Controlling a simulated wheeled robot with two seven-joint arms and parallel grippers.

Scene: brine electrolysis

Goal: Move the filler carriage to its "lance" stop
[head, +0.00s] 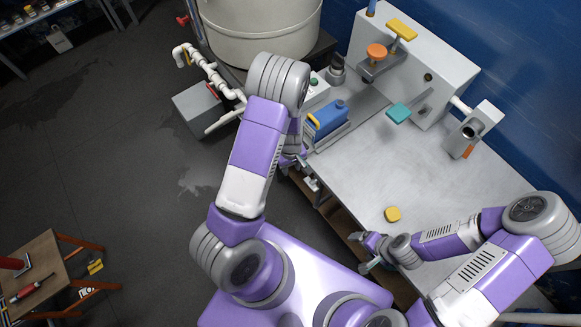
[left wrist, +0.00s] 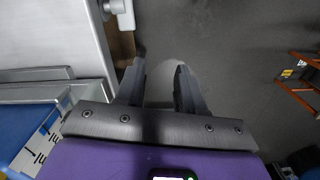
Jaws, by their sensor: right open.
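A white filling machine (head: 415,60) stands at the back of the bench. On its front is a grey bracket (head: 381,65) with an orange knob (head: 376,51) and a yellow handle (head: 402,29); I cannot tell for sure which part is the filler carriage. A teal paddle (head: 398,113) sits lower on the machine. No "lance" mark is readable. My left gripper is mostly hidden behind my left arm in the head view; in the left wrist view it (left wrist: 160,85) is open and empty above the floor, beside the bench edge. My right gripper (head: 367,257) is open at the bench's front edge, apart from the machine.
A blue container with a yellow handle (head: 327,117) stands at the bench's left end. A large beige tank (head: 262,28) and white pipes (head: 205,70) are behind my left arm. A wooden stool (head: 35,262) stands lower left.

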